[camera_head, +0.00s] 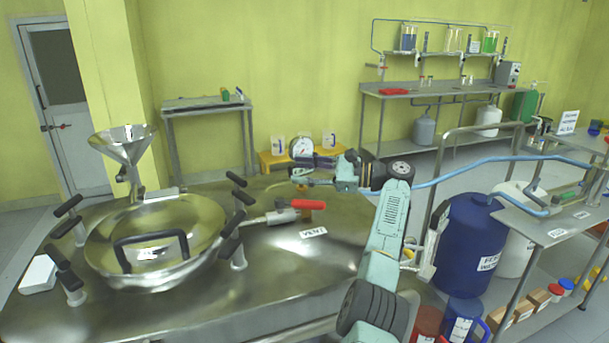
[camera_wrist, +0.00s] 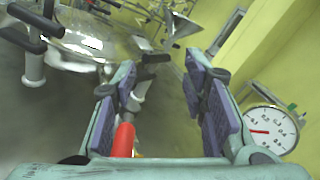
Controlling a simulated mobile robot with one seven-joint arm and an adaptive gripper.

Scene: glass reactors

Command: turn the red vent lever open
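The red vent lever (camera_head: 308,204) sits on a metal valve (camera_head: 282,216) at the end of a pipe on the reactor lid. In the head view it points right, above the VENT label. My gripper (camera_head: 300,172) is behind and above the lever in that picture, fingers pointing left. In the wrist view my gripper (camera_wrist: 163,78) is open, its two padded fingers wide apart with nothing gripped. The red lever (camera_wrist: 123,140) shows there beside the left finger, close to its inner side; I cannot tell whether they touch. Part of the lever is hidden by the gripper's body.
A round lid (camera_head: 155,235) with black clamp handles and a steel funnel (camera_head: 125,148) stand at left. A pressure gauge (camera_wrist: 270,128) is close to the right finger in the wrist view. A blue drum (camera_head: 468,245) stands right of my arm. The steel top around the VENT label (camera_head: 313,232) is clear.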

